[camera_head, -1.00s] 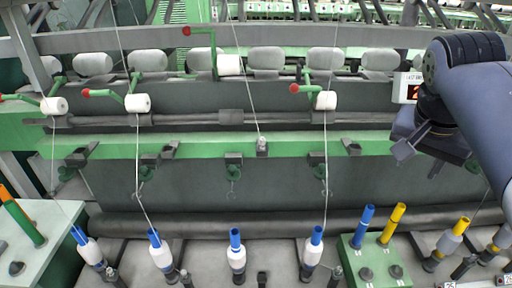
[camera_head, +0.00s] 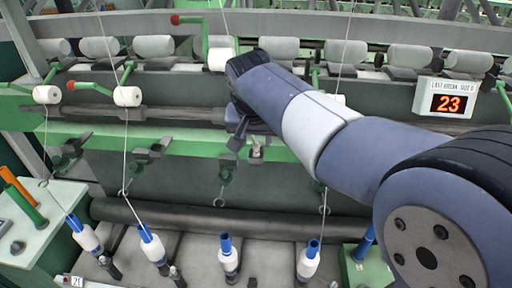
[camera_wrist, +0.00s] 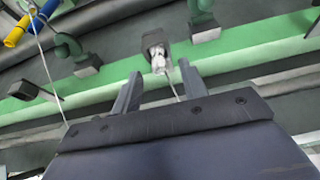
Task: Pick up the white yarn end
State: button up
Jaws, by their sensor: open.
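The white yarn end (camera_wrist: 158,60) shows in the wrist view as a small white tuft at a dark holder on the green beam. A thin strand runs from it down between my fingers. My gripper (camera_wrist: 160,86) is open and empty, with one finger to each side below the tuft. The tuft looks beyond the fingertips and not touched. In the head view my gripper (camera_head: 236,138) is in front of the green beam, just left of a small pale piece at the holder (camera_head: 257,151). My arm hides part of the machine there.
The green beam (camera_head: 350,162) runs across the machine with several dark brackets. Bobbins with blue tops (camera_head: 228,258) stand below. White rolls (camera_head: 155,46) line the back. A red-tipped green lever (camera_head: 205,22) juts out above my gripper. A display (camera_head: 445,99) reads 23.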

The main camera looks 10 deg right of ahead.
aim_at(256, 146)
jog(key=shift+x, duration=0.85)
jog(key=shift+c, duration=0.2)
jog(key=c, duration=0.7)
jog(key=shift+c, duration=0.2)
notch_tip(256, 146, up, 10)
jog(key=shift+b, duration=0.4)
